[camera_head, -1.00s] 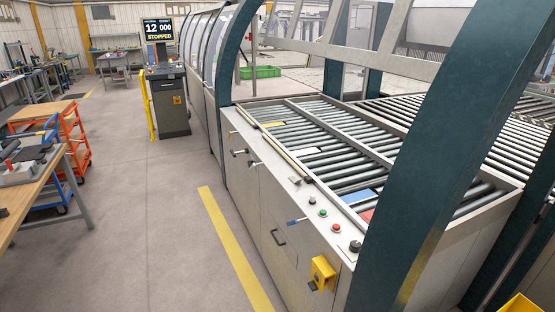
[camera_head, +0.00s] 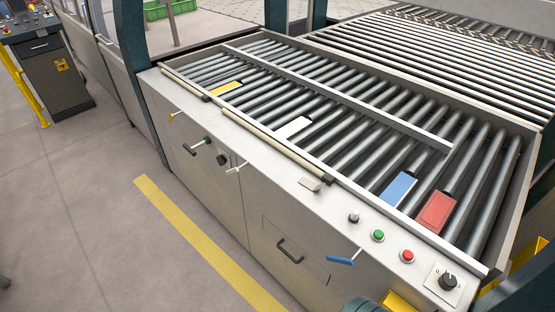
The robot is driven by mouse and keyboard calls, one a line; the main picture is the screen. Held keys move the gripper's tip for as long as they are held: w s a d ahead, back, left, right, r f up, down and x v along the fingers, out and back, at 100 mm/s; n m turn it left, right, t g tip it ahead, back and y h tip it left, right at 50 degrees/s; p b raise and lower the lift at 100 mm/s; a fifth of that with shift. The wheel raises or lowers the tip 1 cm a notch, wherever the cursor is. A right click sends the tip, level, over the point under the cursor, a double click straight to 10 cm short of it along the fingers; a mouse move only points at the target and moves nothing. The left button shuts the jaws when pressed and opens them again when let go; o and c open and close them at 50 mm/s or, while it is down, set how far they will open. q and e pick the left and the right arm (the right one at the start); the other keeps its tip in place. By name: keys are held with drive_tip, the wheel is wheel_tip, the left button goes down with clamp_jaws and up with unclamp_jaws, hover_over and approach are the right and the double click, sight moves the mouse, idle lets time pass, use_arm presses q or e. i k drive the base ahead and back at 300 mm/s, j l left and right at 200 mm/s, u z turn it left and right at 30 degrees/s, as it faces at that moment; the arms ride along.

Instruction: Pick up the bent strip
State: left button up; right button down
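A small pale grey piece with a folded shape (camera_head: 312,184) lies on the front ledge of the roller table, between the end of the beige edge rail and the buttons. It looks like the bent strip, but it is too small to be certain. Neither of my grippers shows in the head view. A dark rounded part is cut off at the bottom edge, and I cannot tell what it is.
The roller table (camera_head: 468,262) carries yellow (camera_head: 226,88), white (camera_head: 293,127), blue (camera_head: 398,188) and red (camera_head: 437,210) plates. A green button (camera_head: 377,236), a red button (camera_head: 407,256) and a knob (camera_head: 447,281) sit on the ledge. Handles stick out from the front.

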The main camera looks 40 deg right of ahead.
sight(304, 182)
drive_tip(key=i+z, duration=0.25)
drive_tip(key=i, duration=0.25)
drive_tip(key=i+j+z, duration=0.3)
drive_tip(key=i, duration=0.25)
drive_tip(key=i+j+z, duration=0.25)
drive_tip(key=i, duration=0.25)
